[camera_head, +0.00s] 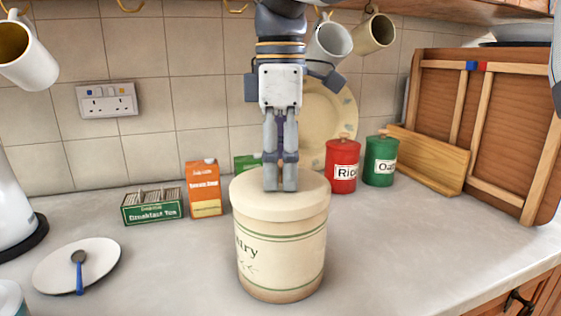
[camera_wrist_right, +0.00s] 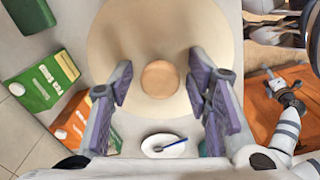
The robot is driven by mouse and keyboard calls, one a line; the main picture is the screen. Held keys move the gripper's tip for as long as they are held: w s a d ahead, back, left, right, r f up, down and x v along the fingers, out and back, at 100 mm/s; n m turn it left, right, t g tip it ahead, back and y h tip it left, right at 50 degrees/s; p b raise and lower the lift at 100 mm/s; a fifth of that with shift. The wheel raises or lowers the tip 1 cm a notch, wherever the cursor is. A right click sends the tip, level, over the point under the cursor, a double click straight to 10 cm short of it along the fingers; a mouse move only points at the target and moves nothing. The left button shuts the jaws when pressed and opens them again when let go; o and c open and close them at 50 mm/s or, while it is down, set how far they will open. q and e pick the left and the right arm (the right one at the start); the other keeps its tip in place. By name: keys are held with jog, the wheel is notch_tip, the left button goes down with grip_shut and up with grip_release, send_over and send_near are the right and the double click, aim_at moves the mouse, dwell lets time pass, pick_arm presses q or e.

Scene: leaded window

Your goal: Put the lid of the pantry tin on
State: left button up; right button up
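The cream pantry tin (camera_head: 281,258) stands upright on the grey counter, with green bands and partly visible lettering. Its pale round lid (camera_head: 305,203) sits on top and looks level, with no gap that I can see. In the right wrist view the lid (camera_wrist_right: 117,42) shows from above with a round tan knob (camera_wrist_right: 160,79) at its middle. My right gripper (camera_head: 281,183) points straight down over the lid and hides the knob in the head view. Its fingers (camera_wrist_right: 160,85) are open, one on each side of the knob, with space between.
Behind the tin stand a tea box (camera_head: 152,207), an orange carton (camera_head: 204,188), a red canister (camera_head: 342,165) and a green canister (camera_head: 381,160). A white plate (camera_head: 50,268) with a spoon lies left. Mugs hang above. The counter right of the tin is clear.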

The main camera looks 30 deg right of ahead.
aim_at(280, 162)
jog(key=shift+r, duration=0.1)
notch_tip(280, 162, up, 12)
jog(key=shift+b, duration=0.35)
dwell(0.4)
